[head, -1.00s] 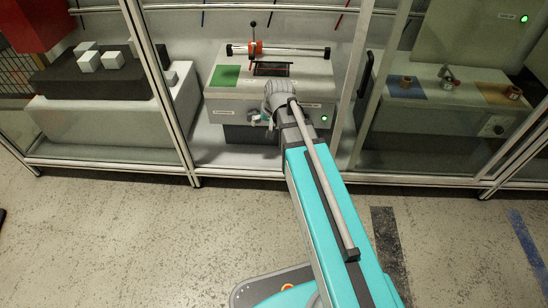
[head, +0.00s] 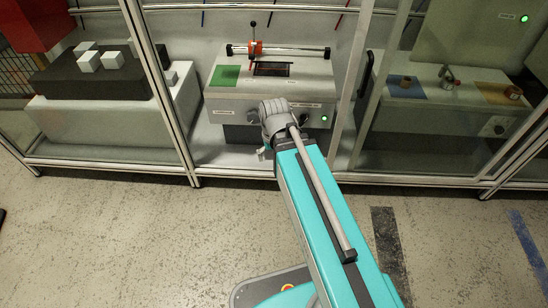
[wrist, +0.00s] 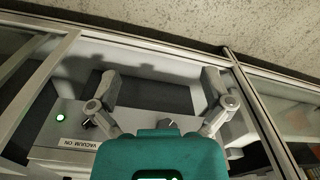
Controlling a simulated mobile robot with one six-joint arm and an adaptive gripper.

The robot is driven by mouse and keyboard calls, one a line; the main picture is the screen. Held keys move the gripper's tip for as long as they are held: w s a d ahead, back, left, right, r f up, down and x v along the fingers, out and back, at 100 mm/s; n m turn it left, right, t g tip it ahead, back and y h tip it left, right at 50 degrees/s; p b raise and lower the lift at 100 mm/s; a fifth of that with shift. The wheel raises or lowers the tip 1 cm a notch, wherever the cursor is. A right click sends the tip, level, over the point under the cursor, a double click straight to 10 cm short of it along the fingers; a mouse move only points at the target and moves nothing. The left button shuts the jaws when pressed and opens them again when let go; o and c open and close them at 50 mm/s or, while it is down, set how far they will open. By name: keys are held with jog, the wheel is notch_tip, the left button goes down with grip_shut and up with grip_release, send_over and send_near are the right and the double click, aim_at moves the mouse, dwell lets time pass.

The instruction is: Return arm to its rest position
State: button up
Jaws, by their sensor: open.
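My gripper (wrist: 160,82) shows in the wrist view with its two fingers spread wide and nothing between them. In the head view only a small part of my gripper (head: 264,152) shows, below the grey wrist at the end of my teal arm; the rest is hidden. My arm reaches from the lower right towards the white pump station (head: 225,104). The wrist overlaps the station's front panel in the picture. The wrist view shows the panel (wrist: 75,135) with a "VACUUM ON" label and a lit green light.
Metal frame posts (head: 165,95) stand on both sides of the station. A bench with a black block and white cubes (head: 89,61) is on the left. Another station (head: 440,110) with blue and tan pads is on the right. The floor (head: 120,240) at the front left is clear.

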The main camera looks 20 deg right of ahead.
jog(key=shift+s, duration=0.45)
notch_tip(320, 180, up, 38)
jog(key=p, duration=3.8)
jog(key=shift+s, duration=0.2)
jog(key=shift+d, duration=0.15)
